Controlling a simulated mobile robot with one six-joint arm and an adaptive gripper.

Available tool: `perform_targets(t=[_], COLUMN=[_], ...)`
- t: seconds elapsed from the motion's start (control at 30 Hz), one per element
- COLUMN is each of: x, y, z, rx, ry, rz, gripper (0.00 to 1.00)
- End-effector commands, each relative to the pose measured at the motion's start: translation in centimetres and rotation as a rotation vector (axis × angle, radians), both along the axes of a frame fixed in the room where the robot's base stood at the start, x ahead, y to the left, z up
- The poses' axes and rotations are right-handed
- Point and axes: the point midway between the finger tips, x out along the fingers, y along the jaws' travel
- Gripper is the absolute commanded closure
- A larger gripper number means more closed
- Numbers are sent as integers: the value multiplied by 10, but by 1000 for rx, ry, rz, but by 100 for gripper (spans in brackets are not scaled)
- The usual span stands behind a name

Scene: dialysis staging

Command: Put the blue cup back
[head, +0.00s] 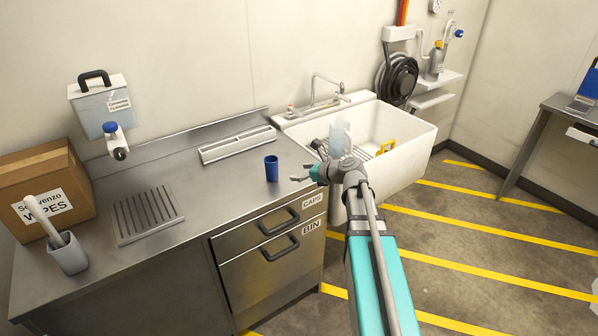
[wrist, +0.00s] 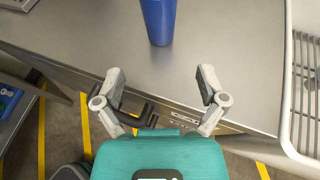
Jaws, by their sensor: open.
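The blue cup (head: 271,168) stands upright on the steel counter (head: 225,180), near the counter's right part and behind the drawer fronts. In the wrist view the blue cup (wrist: 158,20) shows at the top middle, with its upper part cut off by the frame edge. My gripper (head: 299,172) is just right of the cup in the head view. In the wrist view my gripper (wrist: 160,80) is open and empty, its fingers spread apart. The cup lies beyond the fingertips and apart from them.
A ribbed drain mat (head: 148,214), a brush holder (head: 68,254) and a cardboard box (head: 45,186) occupy the counter's left. A slotted rack (head: 238,145) lies along the back. The white sink (head: 405,150) adjoins at right. Counter around the cup is clear.

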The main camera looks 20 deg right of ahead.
Motion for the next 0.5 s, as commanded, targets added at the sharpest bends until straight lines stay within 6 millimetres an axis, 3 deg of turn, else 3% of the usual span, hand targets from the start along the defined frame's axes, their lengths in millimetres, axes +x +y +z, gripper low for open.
perform_targets(t=[0.5], x=[-2], y=[3], z=[-2], rx=[-23], ry=[-5], rz=[16], gripper=[9])
